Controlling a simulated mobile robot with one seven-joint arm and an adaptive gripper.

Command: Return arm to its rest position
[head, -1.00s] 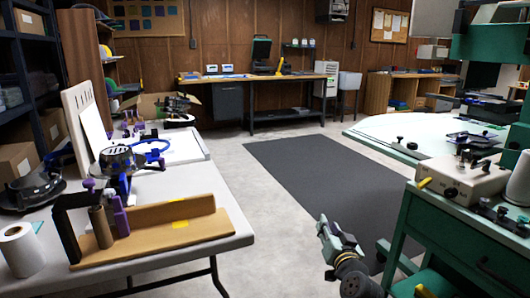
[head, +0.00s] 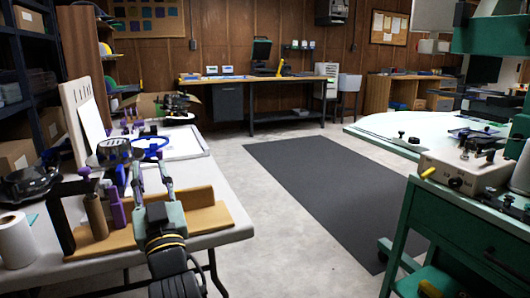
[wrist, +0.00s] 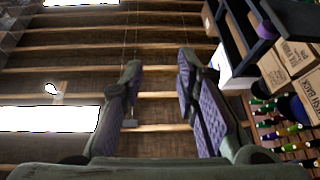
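My gripper (head: 152,166) is in the left part of the head view, in front of the white table on the left. Its two fingers point up and stand apart, with nothing between them. The wrist view shows both purple-padded fingers (wrist: 158,68) spread against the ceiling. In the head view, my arm hides part of the tan wooden stand (head: 205,217) on the table. I cannot tell how close the arm is to that stand.
The white table (head: 215,238) holds a black-and-blue device (head: 112,152), a paper roll (head: 15,240) and purple-handled tools. A dark mat (head: 330,185) lies on clear floor. A green cabinet (head: 450,225) stands at the right. The wrist view shows ceiling beams and boxes (wrist: 292,60).

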